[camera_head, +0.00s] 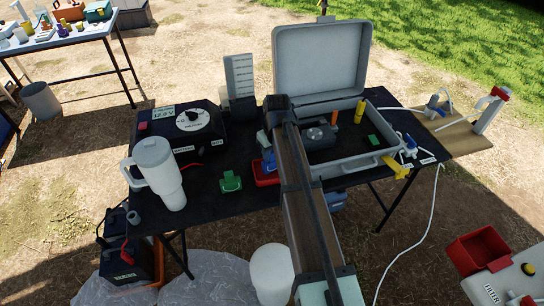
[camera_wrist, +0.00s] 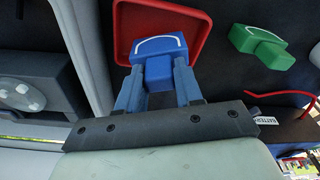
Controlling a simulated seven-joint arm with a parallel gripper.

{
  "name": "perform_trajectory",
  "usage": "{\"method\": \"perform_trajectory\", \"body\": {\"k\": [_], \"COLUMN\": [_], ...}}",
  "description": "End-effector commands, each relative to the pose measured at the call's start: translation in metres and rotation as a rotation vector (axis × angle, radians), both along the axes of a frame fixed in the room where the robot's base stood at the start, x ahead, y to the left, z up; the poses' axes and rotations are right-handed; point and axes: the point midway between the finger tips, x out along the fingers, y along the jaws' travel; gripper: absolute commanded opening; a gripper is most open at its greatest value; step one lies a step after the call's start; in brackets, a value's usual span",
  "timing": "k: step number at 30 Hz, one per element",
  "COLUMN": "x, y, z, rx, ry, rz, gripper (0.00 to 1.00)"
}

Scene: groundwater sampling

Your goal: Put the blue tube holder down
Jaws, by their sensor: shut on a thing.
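The blue tube holder (camera_wrist: 160,48) is between the fingertips of my gripper (camera_wrist: 158,76) in the wrist view. It has a pale curved line on its face. A red tray (camera_wrist: 125,42) lies right behind it in that view; I cannot tell whether the holder touches the tray. In the head view the blue tube holder (camera_head: 268,158) shows over the red tray (camera_head: 266,180) on the black table, left of my arm. My arm partly covers this spot, and the fingertips are hard to make out there.
A green holder (camera_head: 230,182) sits left of the red tray. A white tumbler (camera_head: 158,172) and a black 12.0 V box (camera_head: 182,130) stand farther left. An open grey case (camera_head: 345,165) lies right of my arm. Black tabletop (camera_head: 215,205) is bare near the front.

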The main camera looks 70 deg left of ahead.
Motion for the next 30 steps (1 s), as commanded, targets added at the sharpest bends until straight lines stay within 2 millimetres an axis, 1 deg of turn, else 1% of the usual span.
{"method": "perform_trajectory", "body": {"k": [1, 3, 6, 17, 18, 25, 26, 30], "x": [0.0, 0.0, 0.0, 0.0, 0.0, 0.0, 0.0, 0.0], "y": [0.0, 0.0, 0.0, 0.0, 0.0, 0.0, 0.0, 0.0], "z": [-0.007, -0.016, -0.022, -0.024, -0.025, -0.024, -0.024, -0.024], "rx": [-0.001, -0.001, 0.0, 0.0, 0.001, 0.0, 0.0, 0.0], "ry": [0.0, 0.0, 0.0, 0.0, 0.0, 0.0, 0.0, 0.0], "rz": [0.0, 0.0, 0.0, 0.0, 0.0, 0.0, 0.0, 0.0], "gripper": [0.0, 0.0, 0.0, 0.0, 0.37, 0.59, 0.61, 0.61]}}
